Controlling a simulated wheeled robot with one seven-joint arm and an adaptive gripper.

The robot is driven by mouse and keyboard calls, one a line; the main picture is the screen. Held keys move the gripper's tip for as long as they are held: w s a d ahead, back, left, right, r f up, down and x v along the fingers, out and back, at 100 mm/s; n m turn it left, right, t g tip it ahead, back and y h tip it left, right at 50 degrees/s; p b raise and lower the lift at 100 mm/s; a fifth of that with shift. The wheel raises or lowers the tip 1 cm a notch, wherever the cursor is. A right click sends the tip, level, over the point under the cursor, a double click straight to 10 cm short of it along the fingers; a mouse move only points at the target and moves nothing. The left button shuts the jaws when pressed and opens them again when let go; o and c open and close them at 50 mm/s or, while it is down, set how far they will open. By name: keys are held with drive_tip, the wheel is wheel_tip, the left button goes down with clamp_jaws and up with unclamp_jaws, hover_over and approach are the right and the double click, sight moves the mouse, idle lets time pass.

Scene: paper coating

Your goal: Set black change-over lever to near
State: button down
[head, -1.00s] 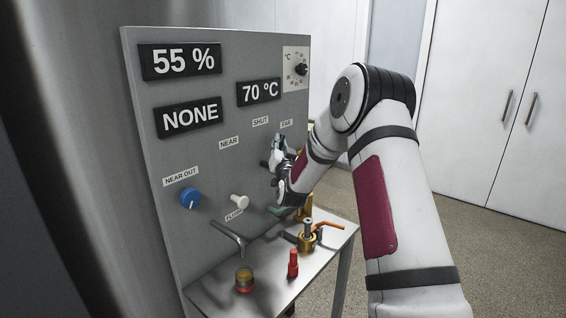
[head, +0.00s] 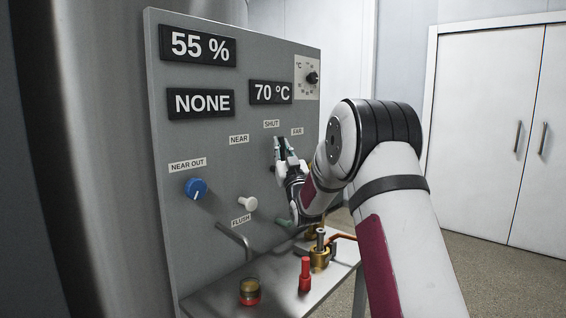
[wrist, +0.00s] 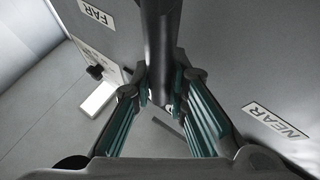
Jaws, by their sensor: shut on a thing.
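The black change-over lever (wrist: 160,45) runs down the middle of the wrist view as a dark bar, with its end between my fingers. My gripper (wrist: 166,92) is shut on it, with green-padded fingers on either side. In the head view my gripper (head: 284,150) is at the panel, just below the SHUT label (head: 271,124), and largely covers the lever. The NEAR label (head: 239,139) is to its left and the FAR label (head: 297,131) to its upper right. The lever's pivot is hidden.
The grey panel (head: 215,145) also carries a blue knob (head: 196,188), a white knob (head: 247,203) and a temperature dial (head: 312,78). Below, a steel table (head: 215,295) bears a red-handled part (head: 305,275) and brass fittings (head: 319,258). Open floor lies to the right.

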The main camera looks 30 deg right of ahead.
drive_tip(key=a+f+n+y+b, duration=0.1)
drive_tip(key=n+y+b, duration=0.3)
drive_tip(key=n+b, duration=0.1)
drive_tip(key=s+a+n+y+b, duration=0.1)
drive_tip(key=a+n+y+b, duration=0.1)
drive_tip(key=n+y+b, duration=0.2)
drive_tip(key=a+f+n+t+y+b, duration=0.1)
drive_tip(key=n+y+b, duration=0.4)
drive_tip(key=b, duration=0.4)
drive_tip(key=shift+s+a+f+n, duration=0.2)
drive_tip(key=shift+s+f+n, duration=0.1)
drive_tip(key=shift+n, duration=0.4)
drive_tip(key=shift+a+n+y, duration=0.1)
drive_tip(key=shift+n+y, duration=0.3)
drive_tip(key=shift+y, duration=0.2)
drive_tip(key=c, duration=1.5)
unclamp_jaws()
drive_tip(key=shift+c, duration=0.2)
drive_tip(key=shift+s, duration=0.1)
drive_tip(key=v, duration=1.2)
drive_tip(key=shift+r+h, duration=0.1)
drive_tip(key=shift+h, duration=0.2)
